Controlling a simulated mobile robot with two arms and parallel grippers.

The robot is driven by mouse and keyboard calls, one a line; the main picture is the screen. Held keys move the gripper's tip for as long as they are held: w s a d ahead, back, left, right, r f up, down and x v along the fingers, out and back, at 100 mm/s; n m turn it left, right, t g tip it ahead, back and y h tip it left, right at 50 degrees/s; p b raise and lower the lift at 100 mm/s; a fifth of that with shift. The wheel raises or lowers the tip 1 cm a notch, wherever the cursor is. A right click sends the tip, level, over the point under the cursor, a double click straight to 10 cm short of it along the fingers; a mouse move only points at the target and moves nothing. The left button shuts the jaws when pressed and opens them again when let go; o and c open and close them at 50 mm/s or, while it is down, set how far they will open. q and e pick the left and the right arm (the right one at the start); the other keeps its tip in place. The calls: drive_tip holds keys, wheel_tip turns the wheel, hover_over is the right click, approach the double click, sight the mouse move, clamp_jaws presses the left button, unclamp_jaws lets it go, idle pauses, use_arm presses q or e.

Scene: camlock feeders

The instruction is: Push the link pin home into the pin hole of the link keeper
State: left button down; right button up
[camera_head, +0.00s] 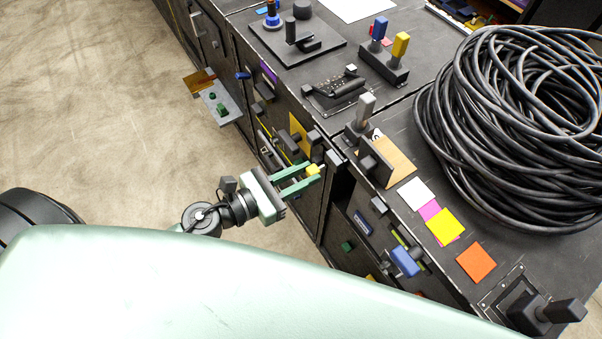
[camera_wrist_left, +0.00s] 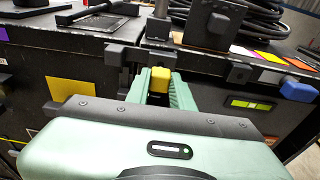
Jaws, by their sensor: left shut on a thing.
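My left gripper (camera_head: 301,180) reaches in from the left to the front face of the black cabinets. It is shut on a small yellow piece (camera_head: 313,170), which looks like the head of the link pin. The yellow piece also shows between the green fingers in the left wrist view (camera_wrist_left: 160,80). A dark grey block (camera_head: 335,160) on the cabinet edge, likely the link keeper, sits just beyond the fingertips; it also shows in the left wrist view (camera_wrist_left: 121,54). The pin's shaft and the pin hole are hidden, so I cannot tell how deep the pin sits. My right gripper is not in view.
A large coil of black cable (camera_head: 520,120) lies on the cabinet top at right. A blue handle (camera_head: 404,262) sticks out below. Open floor lies at left.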

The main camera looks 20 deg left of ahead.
use_arm(q)
drive_tip(key=shift+w+d+r, duration=0.1)
drive_tip(key=shift+w+d, duration=0.05)
drive_tip(key=shift+w, duration=0.1)
idle(0.4)
drive_tip(key=shift+w+d+p, duration=0.3)
drive_tip(key=shift+p, duration=0.15)
drive_tip(key=shift+w+d+p, duration=0.3)
drive_tip(key=shift+w+d, duration=0.05)
drive_tip(key=shift+w, duration=0.15)
drive_tip(key=shift+w+d, duration=0.1)
drive_tip(key=shift+w, duration=0.1)
drive_tip(key=c, duration=1.4)
unclamp_jaws()
drive_tip(key=shift+o, duration=1.3)
drive_tip(key=shift+d, duration=0.1)
drive_tip(key=shift+w, duration=0.1)
